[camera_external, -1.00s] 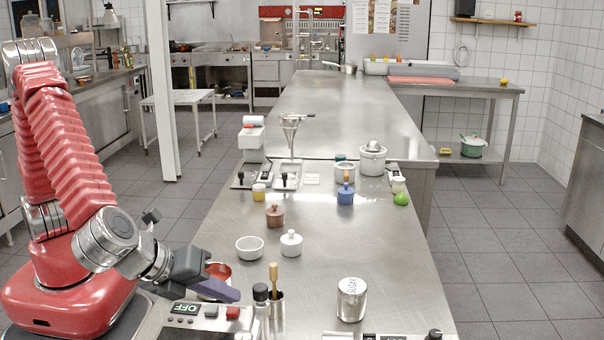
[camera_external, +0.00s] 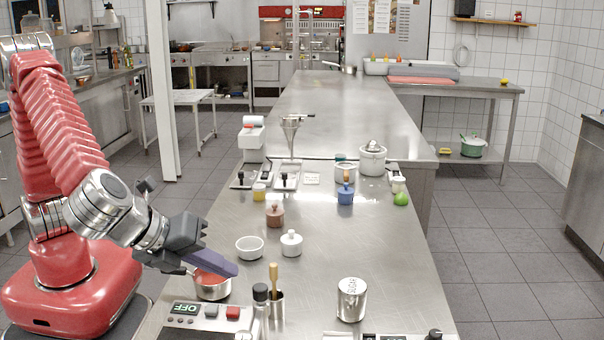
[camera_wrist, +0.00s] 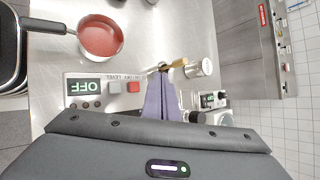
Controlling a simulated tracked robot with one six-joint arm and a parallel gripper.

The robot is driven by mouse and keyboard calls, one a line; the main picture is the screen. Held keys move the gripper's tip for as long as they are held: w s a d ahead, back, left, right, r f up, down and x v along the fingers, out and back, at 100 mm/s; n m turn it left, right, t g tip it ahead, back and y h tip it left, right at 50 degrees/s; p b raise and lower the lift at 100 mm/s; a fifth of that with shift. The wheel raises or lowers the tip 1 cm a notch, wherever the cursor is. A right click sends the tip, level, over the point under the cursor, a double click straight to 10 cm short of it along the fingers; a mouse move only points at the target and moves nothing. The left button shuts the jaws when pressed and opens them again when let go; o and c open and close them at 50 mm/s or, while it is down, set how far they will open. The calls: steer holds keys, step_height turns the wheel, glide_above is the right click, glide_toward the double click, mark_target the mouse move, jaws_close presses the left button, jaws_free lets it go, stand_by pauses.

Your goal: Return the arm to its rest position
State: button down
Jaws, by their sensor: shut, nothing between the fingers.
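My red arm stands at the left in the external view, bent at the elbow. My gripper (camera_external: 222,264) has purple fingers that are closed together and empty. It hangs over the near left part of the steel counter, in front of and above a small steel pot (camera_external: 212,291) with red contents. In the wrist view the shut purple fingers (camera_wrist: 161,103) point away from the camera, and the pot (camera_wrist: 100,36) lies to their upper left, apart from them.
A control box with an OFF display (camera_external: 186,308) lies below the gripper. A dark-capped shaker (camera_external: 261,298), a cup with a wooden-handled tool (camera_external: 276,305) and a sugar canister (camera_external: 351,300) stand to the right. A white bowl (camera_external: 249,248) and a white lidded jar (camera_external: 291,243) are farther back.

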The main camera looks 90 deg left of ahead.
steer(key=shift+r, duration=0.1)
stand_by(0.3)
steer(key=s+f+n+g+h, duration=0.1)
steer(key=s+f+n, duration=0.1)
steer(key=s+f, duration=0.2)
steer(key=shift+d, duration=0.1)
steer(key=s+a+n, duration=0.1)
steer(key=s, duration=0.1)
steer(key=s+a+n+g+h, duration=0.1)
steer(key=s+a+n+g, duration=0.1)
steer(key=s+a+n, duration=0.1)
steer(key=shift+s+f+h, duration=0.1)
steer(key=shift+s+h, duration=0.2)
steer(key=s+a+r+n+t+h, duration=0.1)
steer(key=s+a+r+n, duration=0.3)
steer(key=s+a+n, duration=0.2)
steer(key=s+a+r+n+h, duration=0.2)
steer(key=s+a+n, duration=0.4)
steer(key=a, duration=0.4)
steer(key=shift+s+a+r+n+t+h, duration=0.15)
steer(key=shift+s+r+n+t+h, duration=0.3)
steer(key=shift+r, duration=0.45)
